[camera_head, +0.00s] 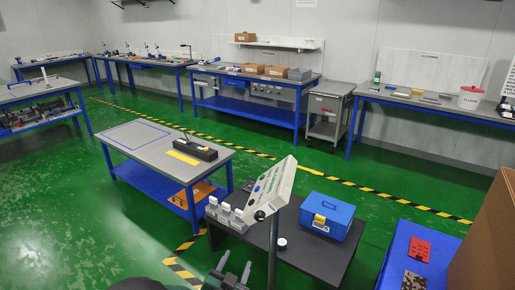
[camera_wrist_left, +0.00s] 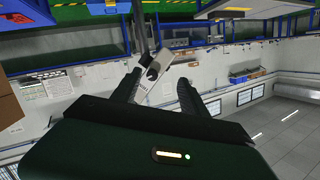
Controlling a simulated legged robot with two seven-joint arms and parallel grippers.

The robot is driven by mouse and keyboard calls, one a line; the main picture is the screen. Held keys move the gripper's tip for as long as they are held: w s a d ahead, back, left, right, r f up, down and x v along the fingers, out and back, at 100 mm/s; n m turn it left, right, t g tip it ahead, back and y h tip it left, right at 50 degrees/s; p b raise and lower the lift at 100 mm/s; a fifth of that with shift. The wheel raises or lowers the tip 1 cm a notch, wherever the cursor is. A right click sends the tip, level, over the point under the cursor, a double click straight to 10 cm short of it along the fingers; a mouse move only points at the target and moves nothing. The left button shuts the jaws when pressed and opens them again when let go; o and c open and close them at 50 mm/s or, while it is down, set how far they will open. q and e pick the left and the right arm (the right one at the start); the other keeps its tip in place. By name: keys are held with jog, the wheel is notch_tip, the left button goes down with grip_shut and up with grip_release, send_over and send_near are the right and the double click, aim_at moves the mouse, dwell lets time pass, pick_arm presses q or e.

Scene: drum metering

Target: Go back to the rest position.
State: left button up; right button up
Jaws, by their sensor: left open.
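My left gripper (camera_head: 235,266) shows at the bottom edge of the head view, just left of the dark pole. It stands in front of the black table's near left corner. In the left wrist view my left gripper (camera_wrist_left: 158,82) has its two dark fingers spread apart. A pale piece with a dark notch (camera_wrist_left: 157,70) appears between or behind the fingers; I cannot tell what it is or how far off it is. Nothing is clearly gripped. My right gripper is not in the head view.
A tilted pale display box (camera_head: 272,188) on a pole stands close by the gripper. Behind it, a black table (camera_head: 318,262) carries a blue toolbox (camera_head: 327,216) and small grey-white containers (camera_head: 225,214). A brown carton (camera_head: 488,240) is at right. Green floor (camera_head: 75,215) is clear at left.

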pick_arm(q)
jog(key=s+a+n+g+y+p, duration=0.1)
jog(key=s+a+g, duration=0.3)
jog(key=s, duration=0.4)
jog(key=s+a+n+g+y+p, duration=0.1)
jog(key=s+a+n+g+p, duration=0.1)
jog(key=s, duration=0.6)
jog(key=s+a+n+g+y+p, duration=0.1)
jog(key=s+a+n+g+p, duration=0.1)
jog(key=s+a+g, duration=0.4)
jog(key=s+a+n, duration=0.1)
jog(key=s, duration=0.2)
jog(key=shift+n+g, duration=0.3)
jog(key=shift+g, duration=0.1)
jog(key=shift+w, duration=0.1)
